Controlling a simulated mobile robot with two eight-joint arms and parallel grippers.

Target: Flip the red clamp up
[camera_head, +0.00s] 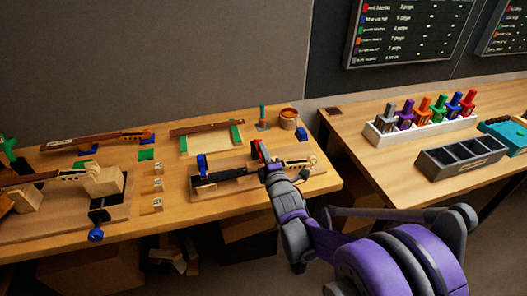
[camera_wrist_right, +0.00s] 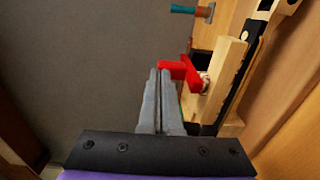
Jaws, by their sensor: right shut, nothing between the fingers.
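The red clamp (camera_head: 257,148) stands at the back edge of the right-hand fixture on the bench, partly hidden by my right gripper (camera_head: 266,172). In the right wrist view the red clamp (camera_wrist_right: 180,72) shows a bar and a crosspiece beside a wooden block. My right gripper (camera_wrist_right: 158,75) is shut and empty. Its fingertips are right beside the left end of the red bar; I cannot tell whether they touch. My left gripper is not in view.
The fixture holds a violin neck (camera_head: 297,163) and a blue clamp (camera_head: 202,165). A cup (camera_head: 288,118) and a teal-handled tool (camera_head: 262,115) stand behind. More necks lie at left. A white rack (camera_head: 420,130) of coloured pegs and a dark divided tray (camera_head: 462,156) are on the right table.

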